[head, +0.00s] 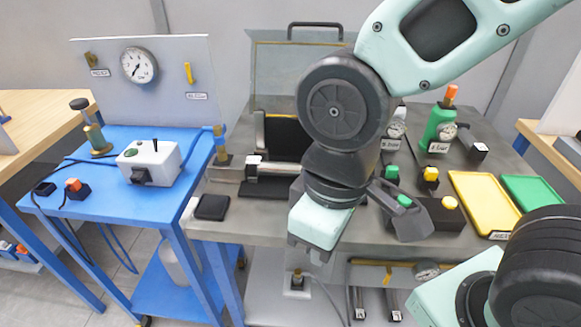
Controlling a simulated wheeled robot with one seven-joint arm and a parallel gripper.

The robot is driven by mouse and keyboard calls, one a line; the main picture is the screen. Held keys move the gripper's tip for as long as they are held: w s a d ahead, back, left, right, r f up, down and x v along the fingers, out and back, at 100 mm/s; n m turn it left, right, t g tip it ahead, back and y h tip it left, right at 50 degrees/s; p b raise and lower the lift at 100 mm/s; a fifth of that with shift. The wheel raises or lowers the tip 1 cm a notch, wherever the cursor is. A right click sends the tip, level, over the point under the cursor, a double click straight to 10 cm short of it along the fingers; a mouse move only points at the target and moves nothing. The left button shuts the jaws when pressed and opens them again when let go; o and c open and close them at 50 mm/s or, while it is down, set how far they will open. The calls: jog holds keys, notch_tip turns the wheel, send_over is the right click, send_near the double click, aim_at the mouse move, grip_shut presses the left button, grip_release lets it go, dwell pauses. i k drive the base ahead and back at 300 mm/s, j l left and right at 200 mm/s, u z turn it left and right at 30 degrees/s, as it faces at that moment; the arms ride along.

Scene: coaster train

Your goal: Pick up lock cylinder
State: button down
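A silver horizontal cylinder (275,168) lies at a dark fixture on the grey workbench (250,228), left of my wrist. I cannot tell for sure that it is the lock cylinder, and its right end is hidden behind my arm. My gripper (310,252) hangs over the front part of the bench, to the right of and nearer than this cylinder. Its fingers are small and partly hidden by its own body, so I cannot tell whether it is open or shut. I see nothing held in it.
A blue table (120,222) with a grey switch box (150,160) stands at left. A black pad (212,207) lies on the bench's front edge. Yellow (484,200) and green (530,192) trays lie at right.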

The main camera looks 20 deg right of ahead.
aim_at(257, 166)
jog(key=k+z, duration=0.15)
jog(key=z, duration=1.25)
jog(key=i+j, duration=0.15)
jog(key=j, duration=0.2)
jog(key=i+j, duration=0.1)
jog(key=j, duration=0.3)
jog(key=i+j, duration=0.15)
jog(key=j, duration=0.2)
